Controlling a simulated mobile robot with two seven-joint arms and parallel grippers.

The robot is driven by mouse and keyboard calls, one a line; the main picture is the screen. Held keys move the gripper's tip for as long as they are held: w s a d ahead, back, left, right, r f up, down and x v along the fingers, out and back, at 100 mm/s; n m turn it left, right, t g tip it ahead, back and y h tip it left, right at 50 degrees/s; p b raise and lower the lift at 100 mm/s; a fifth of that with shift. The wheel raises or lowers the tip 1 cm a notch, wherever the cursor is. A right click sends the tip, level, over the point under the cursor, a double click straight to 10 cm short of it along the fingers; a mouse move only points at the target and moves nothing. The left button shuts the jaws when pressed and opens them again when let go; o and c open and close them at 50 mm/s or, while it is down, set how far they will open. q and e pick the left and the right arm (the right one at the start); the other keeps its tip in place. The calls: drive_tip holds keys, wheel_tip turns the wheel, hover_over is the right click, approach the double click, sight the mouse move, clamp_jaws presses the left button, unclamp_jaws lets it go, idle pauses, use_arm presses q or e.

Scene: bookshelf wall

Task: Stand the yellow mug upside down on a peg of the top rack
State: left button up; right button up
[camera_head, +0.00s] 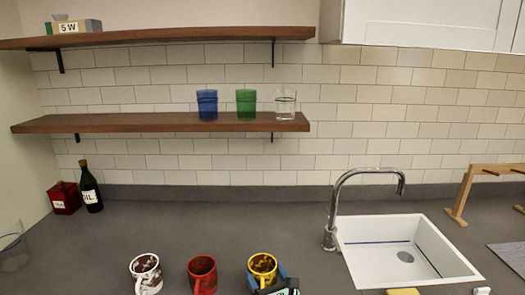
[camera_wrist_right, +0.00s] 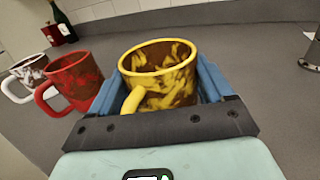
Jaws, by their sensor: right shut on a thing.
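The yellow mug (camera_head: 262,266) has brown stains and is upright at the front of the counter, right of the other mugs. My right gripper (camera_head: 266,279) is shut on it. In the right wrist view the yellow mug (camera_wrist_right: 160,75) sits between the two blue fingers, with its handle toward the palm. I cannot tell if its base touches the counter. A wooden rack (camera_head: 466,190) with pegs stands at the right edge, partly cut off. My left gripper is not in view.
A red mug (camera_head: 201,275) and a white stained mug (camera_head: 145,274) stand to the left. A sink (camera_head: 405,255) with a tall faucet (camera_head: 333,215) lies between the mugs and rack. A bottle (camera_head: 90,188) and red box (camera_head: 64,198) stand back left. Glasses stand on the lower shelf (camera_head: 150,122).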

wheel_tip(320, 180, up, 9)
drive_tip(key=p, duration=0.3)
idle(0.7)
drive_tip(key=m, duration=3.5)
drive_tip(key=shift+r+m, duration=0.1)
drive_tip(key=shift+m, duration=0.3)
